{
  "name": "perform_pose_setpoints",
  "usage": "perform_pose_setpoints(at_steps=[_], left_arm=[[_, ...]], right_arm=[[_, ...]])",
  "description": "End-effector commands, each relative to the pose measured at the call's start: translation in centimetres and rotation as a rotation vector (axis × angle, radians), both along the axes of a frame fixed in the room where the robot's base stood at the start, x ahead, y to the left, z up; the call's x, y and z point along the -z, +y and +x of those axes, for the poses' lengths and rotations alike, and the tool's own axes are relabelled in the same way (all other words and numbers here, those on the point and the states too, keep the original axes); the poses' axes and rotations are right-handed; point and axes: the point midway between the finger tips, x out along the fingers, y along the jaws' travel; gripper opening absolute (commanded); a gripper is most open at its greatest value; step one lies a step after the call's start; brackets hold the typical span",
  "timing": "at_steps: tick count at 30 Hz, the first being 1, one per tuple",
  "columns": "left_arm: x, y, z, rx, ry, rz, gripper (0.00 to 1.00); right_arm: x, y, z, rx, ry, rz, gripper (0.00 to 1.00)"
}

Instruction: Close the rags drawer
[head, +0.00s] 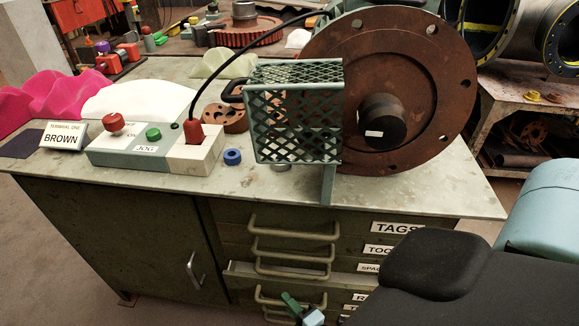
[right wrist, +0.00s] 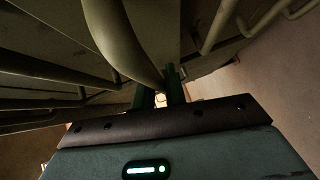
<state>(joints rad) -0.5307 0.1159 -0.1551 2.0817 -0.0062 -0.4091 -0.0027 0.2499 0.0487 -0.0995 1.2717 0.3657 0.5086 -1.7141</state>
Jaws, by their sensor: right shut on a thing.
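The rags drawer (head: 290,274) is in the lower right of the green cabinet in the head view. Its pale top edge shows, and its front stands a little out from the drawers above. Its label, starting with R, is partly hidden by my dark arm. My right gripper (head: 302,312) is low in front of the cabinet, at the drawer's handle (head: 270,297). In the right wrist view my right gripper's dark green fingers (right wrist: 159,93) are shut on a curved olive handle bar (right wrist: 128,42). My left gripper is not in view.
The bench top (head: 255,190) holds a jog control box (head: 155,157), a mesh guard (head: 295,112) and a rusty flange (head: 425,80). Open floor (head: 40,270) lies left of the cabinet.

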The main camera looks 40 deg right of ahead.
Motion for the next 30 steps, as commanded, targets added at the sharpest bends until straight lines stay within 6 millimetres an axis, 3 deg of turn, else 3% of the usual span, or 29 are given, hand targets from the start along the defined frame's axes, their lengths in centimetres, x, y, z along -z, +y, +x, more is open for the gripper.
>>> perform_pose_setpoints(at_steps=[3,11,15,16,20,30], left_arm=[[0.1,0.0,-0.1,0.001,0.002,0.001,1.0],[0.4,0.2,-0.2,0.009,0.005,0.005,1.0],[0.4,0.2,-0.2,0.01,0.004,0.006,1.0],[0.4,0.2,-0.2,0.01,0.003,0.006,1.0],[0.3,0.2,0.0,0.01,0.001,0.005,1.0],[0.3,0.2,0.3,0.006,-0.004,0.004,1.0]], right_arm=[[0.0,-0.3,0.2,0.0,-0.001,-0.001,0.0],[0.1,-3.2,2.7,0.0,0.0,-0.003,0.0],[0.1,-3.0,2.5,0.0,0.001,-0.001,0.0],[0.1,-3.0,2.5,0.0,0.001,0.0,0.15],[0.1,-3.0,2.5,-0.001,0.001,0.0,0.32],[0.0,-2.9,2.2,-0.001,0.001,0.0,0.34]])
